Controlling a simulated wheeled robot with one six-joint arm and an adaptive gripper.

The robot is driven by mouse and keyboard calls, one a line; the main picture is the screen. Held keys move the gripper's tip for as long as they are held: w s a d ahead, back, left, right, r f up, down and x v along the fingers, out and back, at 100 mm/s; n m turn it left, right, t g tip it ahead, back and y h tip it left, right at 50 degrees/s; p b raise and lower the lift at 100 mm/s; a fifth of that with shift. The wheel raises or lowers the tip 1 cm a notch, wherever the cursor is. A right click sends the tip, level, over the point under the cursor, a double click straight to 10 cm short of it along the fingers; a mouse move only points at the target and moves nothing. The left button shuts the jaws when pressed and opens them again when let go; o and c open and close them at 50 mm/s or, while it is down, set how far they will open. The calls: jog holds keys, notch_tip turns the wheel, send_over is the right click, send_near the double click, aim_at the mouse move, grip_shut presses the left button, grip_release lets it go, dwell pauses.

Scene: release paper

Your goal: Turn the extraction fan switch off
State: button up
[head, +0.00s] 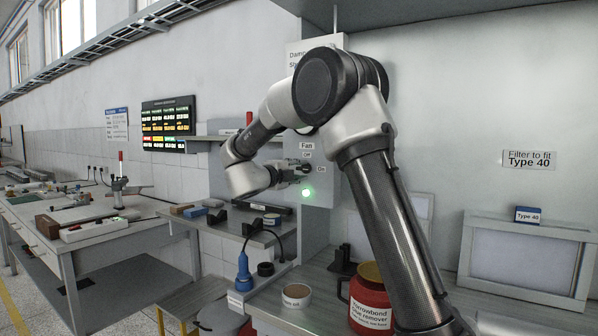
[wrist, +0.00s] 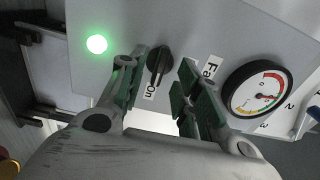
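The fan switch is a black rotary knob (wrist: 160,62) on a grey panel (wrist: 200,25), with an "On" label beside it. In the head view the panel (head: 320,190) carries the labels "Fan", "Off" and "On", and the knob (head: 305,168) is partly hidden by my fingers. A green lamp (head: 307,192) glows below the knob; it also shows in the wrist view (wrist: 97,44). My gripper (wrist: 158,82) is open, with one finger on each side of the knob and gaps visible between fingers and knob. The "Off" label is hidden in the wrist view.
A round gauge (wrist: 258,95) sits on the panel near the right finger. A framed filter (head: 525,262) stands at the right.

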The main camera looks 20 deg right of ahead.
jog(key=shift+x, duration=0.95)
grip_shut()
